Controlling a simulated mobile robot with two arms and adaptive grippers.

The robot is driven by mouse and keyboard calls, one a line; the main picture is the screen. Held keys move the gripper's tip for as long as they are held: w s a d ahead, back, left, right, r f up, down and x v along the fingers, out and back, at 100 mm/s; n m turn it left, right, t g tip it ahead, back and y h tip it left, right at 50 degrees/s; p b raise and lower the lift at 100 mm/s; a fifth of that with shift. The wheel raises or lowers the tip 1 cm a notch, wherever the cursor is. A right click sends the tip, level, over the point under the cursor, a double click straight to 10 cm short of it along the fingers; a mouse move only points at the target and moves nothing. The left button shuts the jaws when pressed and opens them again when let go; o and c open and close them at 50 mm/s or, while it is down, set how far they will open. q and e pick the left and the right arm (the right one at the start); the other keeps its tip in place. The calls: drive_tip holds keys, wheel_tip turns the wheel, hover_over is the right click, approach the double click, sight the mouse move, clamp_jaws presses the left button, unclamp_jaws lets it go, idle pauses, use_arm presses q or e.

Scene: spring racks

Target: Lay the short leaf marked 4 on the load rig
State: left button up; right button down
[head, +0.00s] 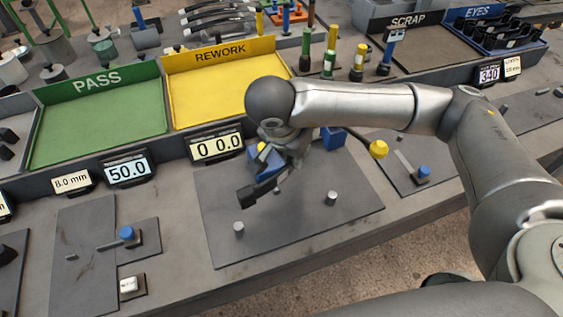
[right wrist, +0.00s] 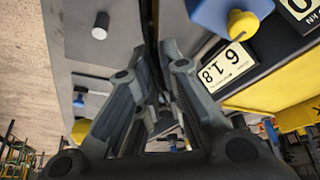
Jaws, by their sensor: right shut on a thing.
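My right gripper (head: 268,180) hangs over the grey plate of the load rig (head: 295,235), shut on a thin dark piece seen nearly edge-on between the fingers in the right wrist view (right wrist: 155,25). I cannot read a 4 on it, so I cannot tell whether it is the short leaf. Two short grey posts, one left (head: 239,229) and one right (head: 331,198), stand on the rig plate, apart from the gripper. Blue parts of the rig (head: 333,138) and a yellow knob (head: 379,149) show behind and beside my right arm. My left gripper is not in view.
The green PASS tray (head: 100,122) and yellow REWORK tray (head: 215,92) lie empty behind the rig. A display reading 0 0.0 (head: 216,146) stands at the rig's back edge. SCRAP (head: 430,55) and EYES (head: 500,40) trays are back right. Colored pegs (head: 329,62) stand behind.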

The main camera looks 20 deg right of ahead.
drive_tip(key=a+f+n+g+y+p, duration=0.1)
drive_tip(key=n+y+p, duration=0.1)
drive_tip(key=n, duration=0.7)
drive_tip(key=a+f+n+g+y+p, duration=0.1)
drive_tip(key=n+y+p, duration=0.2)
drive_tip(key=n, duration=0.7)
drive_tip(key=a+f+n+y+p, duration=0.1)
drive_tip(key=n+y+p, duration=0.1)
drive_tip(key=n, duration=0.7)
drive_tip(key=shift+a+f+n+g+y, duration=0.3)
drive_tip(key=shift+f+g+y, duration=0.1)
drive_tip(key=shift+y, duration=0.2)
